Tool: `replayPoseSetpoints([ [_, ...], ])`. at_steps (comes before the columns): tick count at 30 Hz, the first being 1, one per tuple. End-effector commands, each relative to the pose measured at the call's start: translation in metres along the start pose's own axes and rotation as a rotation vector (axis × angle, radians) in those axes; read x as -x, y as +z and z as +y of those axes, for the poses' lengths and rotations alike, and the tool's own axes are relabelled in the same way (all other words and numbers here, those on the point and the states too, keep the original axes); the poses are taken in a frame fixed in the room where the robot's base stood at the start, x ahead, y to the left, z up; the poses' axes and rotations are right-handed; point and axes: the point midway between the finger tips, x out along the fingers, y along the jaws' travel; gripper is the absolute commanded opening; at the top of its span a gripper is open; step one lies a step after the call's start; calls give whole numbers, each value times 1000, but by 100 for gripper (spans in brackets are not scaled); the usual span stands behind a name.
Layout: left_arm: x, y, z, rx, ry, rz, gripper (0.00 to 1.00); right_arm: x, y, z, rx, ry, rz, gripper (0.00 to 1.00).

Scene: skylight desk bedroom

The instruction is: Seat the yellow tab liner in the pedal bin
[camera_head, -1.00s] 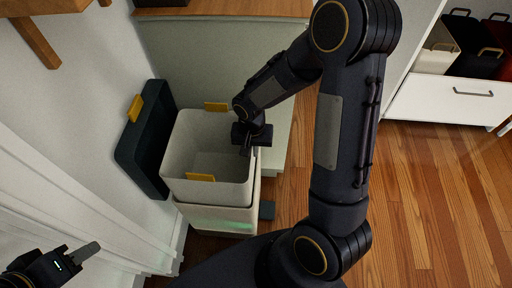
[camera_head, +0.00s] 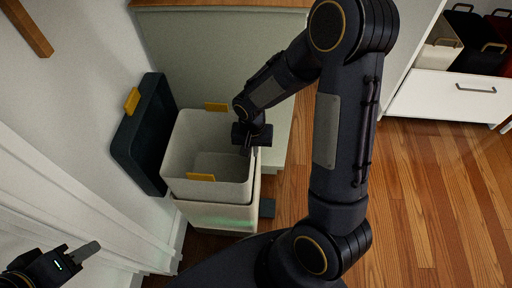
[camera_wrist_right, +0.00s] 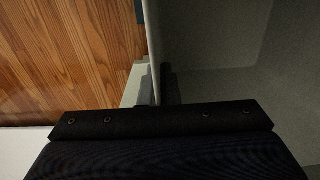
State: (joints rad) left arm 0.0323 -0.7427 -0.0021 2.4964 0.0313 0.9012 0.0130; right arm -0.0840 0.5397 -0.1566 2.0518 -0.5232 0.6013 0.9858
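My right gripper (camera_head: 247,146) is at the liner's right rim. In the right wrist view its fingers (camera_wrist_right: 158,88) close on both sides of the liner wall (camera_wrist_right: 210,40). My left gripper (camera_head: 82,253) is at the lower left, away from the bin, its finger gap unclear.
The bin's dark lid (camera_head: 143,135) stands open against the left wall. A dark pedal (camera_head: 267,207) sticks out at the bin's right. A pale cabinet (camera_head: 225,60) stands behind. Wooden floor (camera_head: 430,200) is clear at right, before a white drawer unit (camera_head: 445,95).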

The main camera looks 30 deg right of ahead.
Motion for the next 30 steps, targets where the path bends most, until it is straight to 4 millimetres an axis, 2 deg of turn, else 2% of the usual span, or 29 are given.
replayPoseSetpoints([
  [30,-20,10,-9,0,0,0,36,-27,0,0,0,0,0,0],
])
